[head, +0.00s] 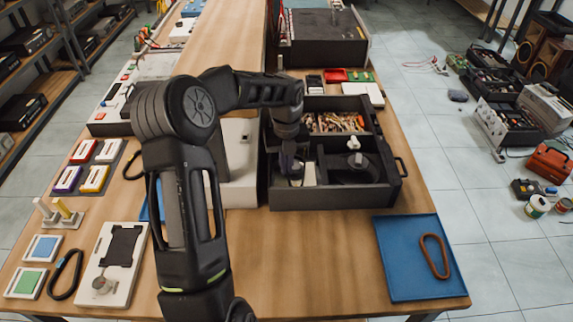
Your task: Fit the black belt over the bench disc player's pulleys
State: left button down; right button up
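An open dark box (330,195), which looks like the disc player, stands on the wooden bench. A round dark part (357,170) with a white piece on top sits in its front right compartment. My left gripper (291,172) points down into the front left part, beside a small cream piece (309,174). Its fingertips are dark and small, so I cannot tell whether they are open or hold anything. A black belt loop (66,275) lies at the bench's front left; another dark loop (131,163) is partly behind my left arm. My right gripper is out of view.
A blue mat (392,270) with a brown belt loop (434,256) lies at the front right. A white board (112,285) and coloured tiles (95,178) are on the left. A larger dark unit (325,38) stands behind. The front middle of the bench is clear.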

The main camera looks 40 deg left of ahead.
pick_arm(q)
jog(key=shift+f, duration=0.45)
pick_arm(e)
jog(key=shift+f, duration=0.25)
pick_arm(q)
jog(key=c, duration=1.5)
grip_release()
jog(key=shift+d, duration=0.1)
jog(key=shift+c, duration=0.2)
